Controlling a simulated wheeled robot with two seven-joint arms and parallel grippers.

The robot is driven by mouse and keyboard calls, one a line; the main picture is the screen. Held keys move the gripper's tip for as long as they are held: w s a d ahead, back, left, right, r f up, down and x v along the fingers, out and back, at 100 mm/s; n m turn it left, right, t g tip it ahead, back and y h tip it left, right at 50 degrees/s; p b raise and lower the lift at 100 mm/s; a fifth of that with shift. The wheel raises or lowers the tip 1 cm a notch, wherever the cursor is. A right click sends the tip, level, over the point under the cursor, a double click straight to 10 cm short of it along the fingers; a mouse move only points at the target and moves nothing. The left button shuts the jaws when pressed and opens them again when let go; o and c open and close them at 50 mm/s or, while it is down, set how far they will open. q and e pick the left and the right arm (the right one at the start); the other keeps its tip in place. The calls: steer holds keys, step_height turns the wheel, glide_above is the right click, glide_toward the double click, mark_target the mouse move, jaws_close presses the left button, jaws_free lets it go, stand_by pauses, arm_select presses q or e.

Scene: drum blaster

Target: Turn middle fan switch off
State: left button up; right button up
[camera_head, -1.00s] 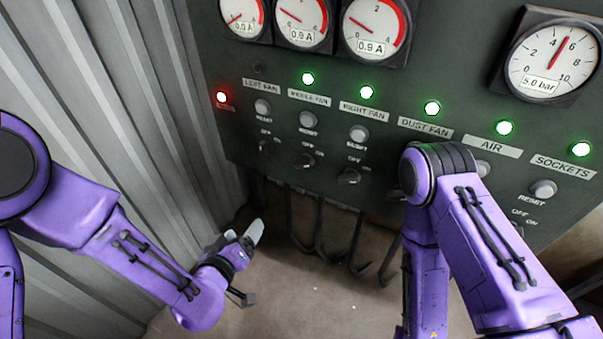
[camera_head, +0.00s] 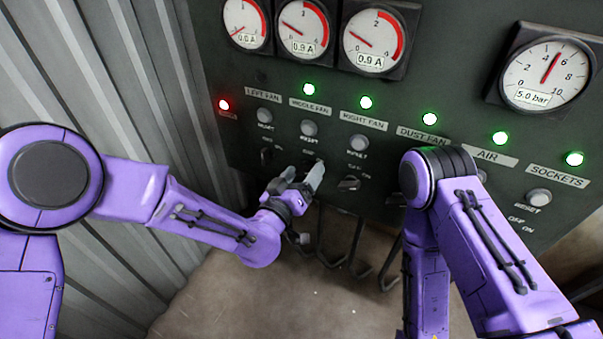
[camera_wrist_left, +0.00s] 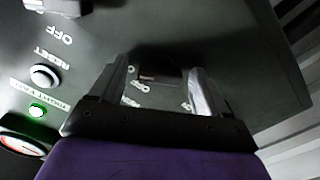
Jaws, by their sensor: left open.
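The middle fan switch (camera_head: 312,162) is a small dark knob on the grey panel, below the "MIDDLE FAN" label (camera_head: 310,105) and its reset button (camera_head: 309,128). The green lamp (camera_head: 309,90) above that label is lit. My left gripper (camera_head: 302,175) is open, with its fingertips at this switch and partly hiding it. In the left wrist view, the OFF and ON markings and a dark shape show between the open fingers (camera_wrist_left: 168,88); contact cannot be told. My right arm is in view, but its gripper is not.
The right fan switch (camera_head: 349,183) is close to the right of my left gripper, and the left fan switch (camera_head: 266,155) is to its left. Dark hooked bars (camera_head: 355,245) hang below the panel. A corrugated wall (camera_head: 110,90) stands at left.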

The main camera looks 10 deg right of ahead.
arm_select(q)
steer(key=c, duration=1.1)
steer(key=shift+o, duration=0.2)
steer(key=n+b, duration=0.1)
steer(key=n, duration=0.5)
steer(key=shift+f+n, duration=0.1)
steer(key=shift+n, duration=0.3)
steer(key=n+b, duration=0.1)
steer(key=n, duration=0.3)
steer(key=shift+n+b, duration=0.35)
steer(key=shift+n, duration=0.35)
steer(key=o, duration=1.1)
steer(key=shift+c, duration=0.2)
